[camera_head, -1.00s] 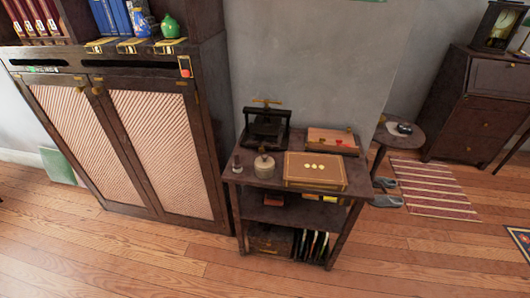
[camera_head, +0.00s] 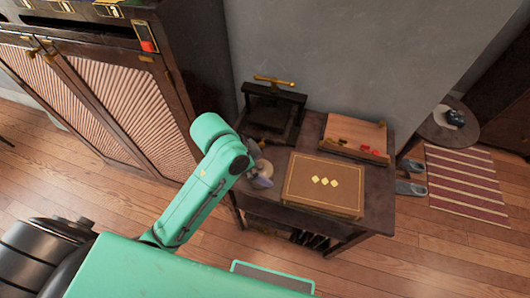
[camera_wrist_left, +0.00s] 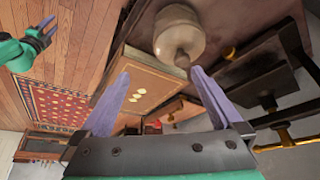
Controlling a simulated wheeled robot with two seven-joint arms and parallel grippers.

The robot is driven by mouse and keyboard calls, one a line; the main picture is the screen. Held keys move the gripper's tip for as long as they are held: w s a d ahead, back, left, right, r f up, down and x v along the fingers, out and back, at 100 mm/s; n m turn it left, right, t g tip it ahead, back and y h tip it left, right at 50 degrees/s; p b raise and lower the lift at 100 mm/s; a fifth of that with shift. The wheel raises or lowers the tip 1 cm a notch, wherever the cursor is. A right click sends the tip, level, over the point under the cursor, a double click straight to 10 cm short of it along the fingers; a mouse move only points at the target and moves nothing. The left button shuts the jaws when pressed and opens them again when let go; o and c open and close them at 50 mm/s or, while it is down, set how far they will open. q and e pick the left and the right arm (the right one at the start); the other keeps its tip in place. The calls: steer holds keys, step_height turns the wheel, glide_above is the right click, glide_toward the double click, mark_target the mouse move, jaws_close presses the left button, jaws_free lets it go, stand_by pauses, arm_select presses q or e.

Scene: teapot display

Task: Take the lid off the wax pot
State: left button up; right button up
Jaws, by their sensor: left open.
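The wax pot (camera_wrist_left: 172,14) is a round, pale grey-beige pot with its lid (camera_wrist_left: 178,38) on and a dark knob (camera_wrist_left: 182,58) on top. It stands on the small dark table (camera_head: 377,205). In the head view my left gripper (camera_head: 258,178) covers most of the pot. In the left wrist view my left gripper (camera_wrist_left: 160,76) is open, its two purple fingers apart with nothing between them. The knob appears just beyond the fingertips, nearer the right finger, with a visible gap. My right gripper (camera_wrist_left: 43,33) shows small at the left of the wrist view; its jaw state is unclear.
A brown box (camera_head: 325,184) with gold diamonds sits right of the pot. A dark press (camera_head: 273,107) with a brass handle stands behind it. A wooden tray (camera_head: 354,135) lies at the back right. A tall cabinet (camera_head: 150,105) stands at the left.

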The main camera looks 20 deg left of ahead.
arm_select(q)
steer(key=w+d+r+m+g, duration=0.1)
steer(key=d+r+m+g, duration=0.1)
steer(key=d+r+m, duration=0.4)
step_height(320, 180, up, 4)
steer(key=m+g+y, duration=0.1)
steer(key=m+y, duration=0.3)
steer(key=m, duration=0.3)
glide_above(260, 164)
step_height(260, 164, down, 14)
steer(key=shift+f+p, duration=0.25)
steer(key=shift+p, duration=0.35)
steer(key=c, duration=1)
arm_select(e)
steer(key=shift+s+r, duration=0.2)
steer(key=shift+r, duration=0.4)
